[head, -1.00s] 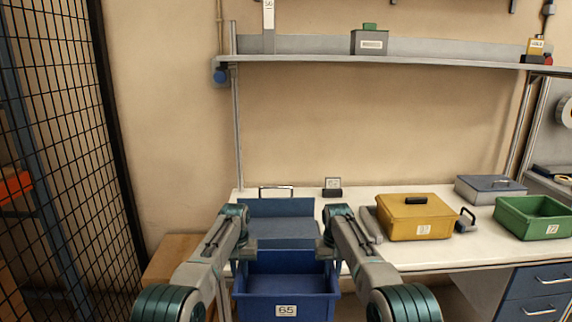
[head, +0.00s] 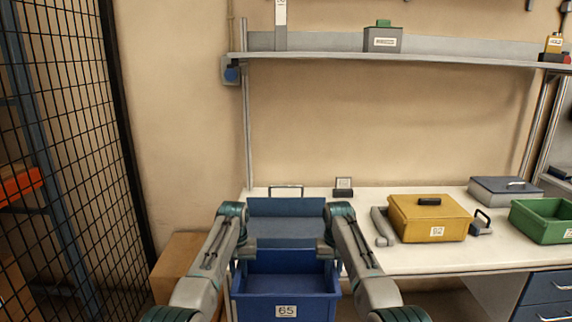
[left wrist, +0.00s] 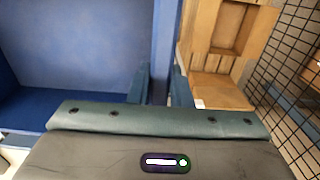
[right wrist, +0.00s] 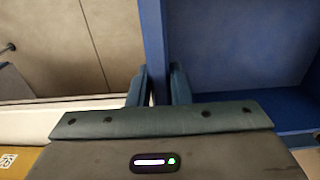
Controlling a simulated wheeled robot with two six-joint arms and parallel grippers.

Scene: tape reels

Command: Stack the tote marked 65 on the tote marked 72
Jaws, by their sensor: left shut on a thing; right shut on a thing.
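The blue tote marked 65 (head: 286,311) hangs in front of me at the table's front edge, with its number plate facing me. My left gripper (head: 243,253) is shut on its left wall, which also shows in the left wrist view (left wrist: 163,45). My right gripper (head: 326,250) is shut on its right wall, also seen in the right wrist view (right wrist: 153,40). The tote looks level and empty. A green open tote (head: 540,230) stands at the right on the table; its plate is cut by the picture edge, showing only a 7.
A yellow lidded box (head: 430,226) and a grey-blue case (head: 503,190) stand on the white table (head: 470,257). A blue panelled object (head: 286,207) lies behind the held tote. A cardboard box (head: 178,265) and a mesh fence (head: 70,150) are at left.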

